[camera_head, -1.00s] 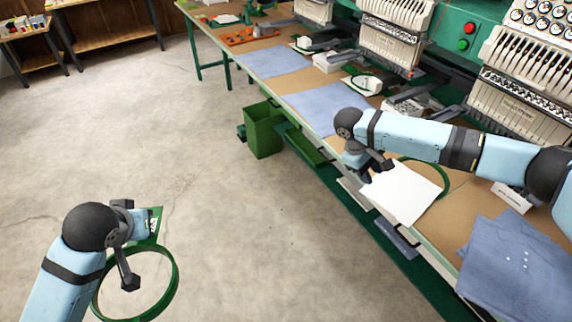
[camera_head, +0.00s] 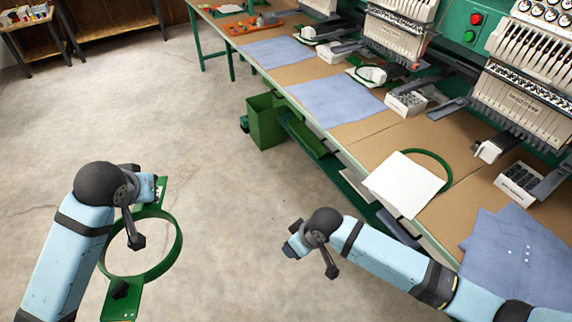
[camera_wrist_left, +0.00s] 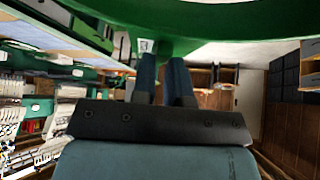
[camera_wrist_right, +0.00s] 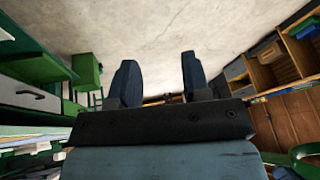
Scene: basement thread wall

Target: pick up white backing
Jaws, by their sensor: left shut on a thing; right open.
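The white backing (camera_head: 403,184) is a square white sheet on the front edge of the long work table. It partly covers a green hoop ring (camera_head: 437,158) lying there. My left gripper (camera_head: 146,190) is shut on a green hoop (camera_head: 174,250) with flat end plates, held over the floor at the left. The held hoop also fills the top of the left wrist view (camera_wrist_left: 230,22). My right gripper (camera_head: 292,247) is open and empty over the floor, in front of the table and left of the backing. Its spread fingers show in the right wrist view (camera_wrist_right: 157,80).
Blue cloth pieces (camera_head: 520,255) lie on the table (camera_head: 375,137), with more farther back. Embroidery machine heads (camera_head: 525,100) line its back side. A white box (camera_head: 518,182) stands right of the backing. A green bin (camera_head: 267,121) is on the floor.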

